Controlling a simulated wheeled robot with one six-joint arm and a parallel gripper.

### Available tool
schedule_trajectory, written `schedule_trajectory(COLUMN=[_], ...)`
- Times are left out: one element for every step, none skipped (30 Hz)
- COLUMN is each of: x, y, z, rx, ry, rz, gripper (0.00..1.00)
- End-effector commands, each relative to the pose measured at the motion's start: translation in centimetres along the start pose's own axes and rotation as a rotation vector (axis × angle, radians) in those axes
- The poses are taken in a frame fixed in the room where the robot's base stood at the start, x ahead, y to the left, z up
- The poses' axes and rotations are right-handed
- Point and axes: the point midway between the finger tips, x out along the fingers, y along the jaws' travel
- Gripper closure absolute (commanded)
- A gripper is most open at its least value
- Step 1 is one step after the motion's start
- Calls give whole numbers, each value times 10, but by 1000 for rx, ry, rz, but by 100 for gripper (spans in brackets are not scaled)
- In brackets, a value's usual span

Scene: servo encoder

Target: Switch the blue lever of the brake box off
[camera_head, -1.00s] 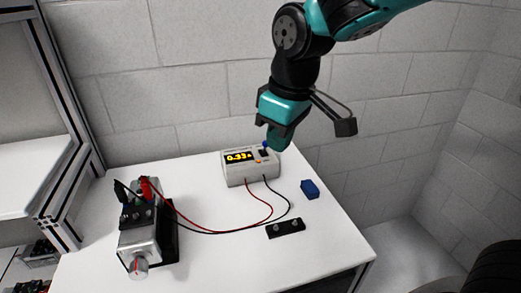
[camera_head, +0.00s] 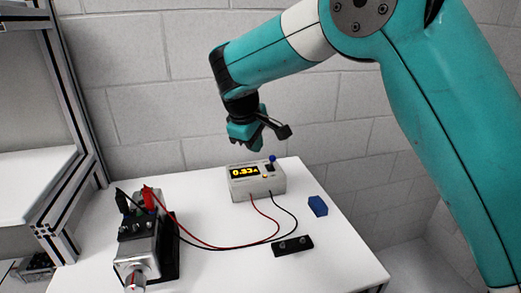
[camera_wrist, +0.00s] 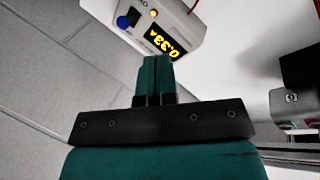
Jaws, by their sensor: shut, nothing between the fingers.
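The brake box (camera_head: 258,187) is a whitish box on the table with a lit yellow display (camera_head: 244,172) reading about 0.33 A. Its blue lever (camera_head: 273,158) stands at the top right of its face; I cannot tell its exact switch position. In the wrist view, the blue lever (camera_wrist: 128,17) is at the top, beside a glowing orange lamp (camera_wrist: 154,13) and the upside-down display (camera_wrist: 167,46). My gripper (camera_head: 262,146) is above the box, apart from the lever. Its fingers (camera_wrist: 157,60) are shut together and empty, pointing toward the box.
A metal device with a knob (camera_head: 139,245) stands at the left, joined to the box by red and black wires (camera_head: 222,245). A blue block (camera_head: 318,206) and a black bar (camera_head: 292,246) lie at the right. A brick wall (camera_head: 150,130) is close behind the table.

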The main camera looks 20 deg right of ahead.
Motion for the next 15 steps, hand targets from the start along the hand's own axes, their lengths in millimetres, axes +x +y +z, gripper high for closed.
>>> schedule_trajectory(x=[8,14,21,27,34,42,49,56,64,70,76,84,90,91,91], y=[0,0,0,0,0,0,1,1,0,0,0,0,0,6,14], z=[1,1,1,1,1,2,1,1,1,1,1,1,1,1,0], rx=[0,1,1,0,-1,1,1,1,0,0,0,1,1,5,5], ry=[-3,-4,-5,-5,-6,-6,-6,-6,-5,-5,-5,-5,-4,-2,0], rz=[-1,-2,-2,-2,-3,-3,-3,-3,-3,-3,-2,-3,-3,-1,0], gripper=[100,100,100,100,100,100,100,100,100,100,100,100,100,100,100])
